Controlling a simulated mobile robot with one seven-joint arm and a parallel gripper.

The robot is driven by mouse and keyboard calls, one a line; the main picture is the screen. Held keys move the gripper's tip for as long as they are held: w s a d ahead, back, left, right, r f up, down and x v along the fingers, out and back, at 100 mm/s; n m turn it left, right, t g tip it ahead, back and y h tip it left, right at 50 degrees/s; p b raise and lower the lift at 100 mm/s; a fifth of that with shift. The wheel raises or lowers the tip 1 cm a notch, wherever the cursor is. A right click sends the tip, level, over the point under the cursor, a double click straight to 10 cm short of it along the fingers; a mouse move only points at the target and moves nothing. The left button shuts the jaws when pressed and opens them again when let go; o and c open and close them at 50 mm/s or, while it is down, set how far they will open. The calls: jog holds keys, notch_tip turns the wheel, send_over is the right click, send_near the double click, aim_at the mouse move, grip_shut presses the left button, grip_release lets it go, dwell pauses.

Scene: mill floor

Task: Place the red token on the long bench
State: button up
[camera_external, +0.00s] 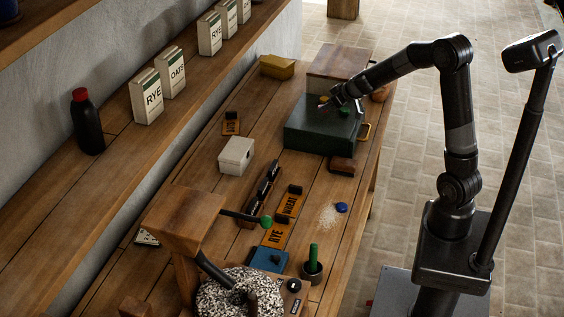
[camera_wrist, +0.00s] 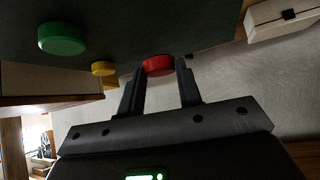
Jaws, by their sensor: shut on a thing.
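The red token (camera_wrist: 158,66) sits between the fingertips of my gripper (camera_wrist: 160,72) in the wrist view, and the fingers are shut on it. In the external view my gripper (camera_external: 328,103) is at the top of a dark green box (camera_external: 305,139), and only a small trace of red shows there. I cannot tell whether the token still touches the box. The long bench (camera_external: 345,262) is the wooden surface under the box, running toward the front of the picture.
The bench also holds a blue token (camera_external: 341,207), a white box (camera_external: 236,155), label plates (camera_external: 288,203) and a grinder (camera_external: 185,222). Bare wood lies left of the green box.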

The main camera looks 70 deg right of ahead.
jog(key=shift+r, duration=0.5)
jog(key=s+d+r, duration=0.6)
jog(key=s+r, duration=0.1)
jog(key=s, duration=0.3)
jog(key=w+a+n+y, duration=0.1)
jog(key=w+a, duration=0.1)
jog(key=w, duration=0.2)
jog(key=w+a+f+n+y, duration=0.1)
jog(key=w+n, duration=0.1)
jog(key=w, duration=0.2)
jog(key=w+a+n+y, duration=0.1)
jog(key=w+a, duration=0.1)
jog(key=w, duration=0.2)
jog(key=shift+a+f+n+y, duration=0.25)
jog(key=shift+a+n+y, duration=0.1)
jog(key=shift+n+y, duration=0.05)
jog(key=w+a+f+n+g+y, duration=0.1)
jog(key=w+a+f+n+y, duration=0.2)
jog(key=w+a, duration=0.55)
jog(key=n+g+y, duration=0.4)
jog(key=n+g, duration=0.1)
jog(key=n, duration=0.5)
send_over(224, 193)
notch_tip(224, 193, down, 12)
jog(key=shift+d+f, duration=0.1)
jog(key=shift+f, duration=2.1)
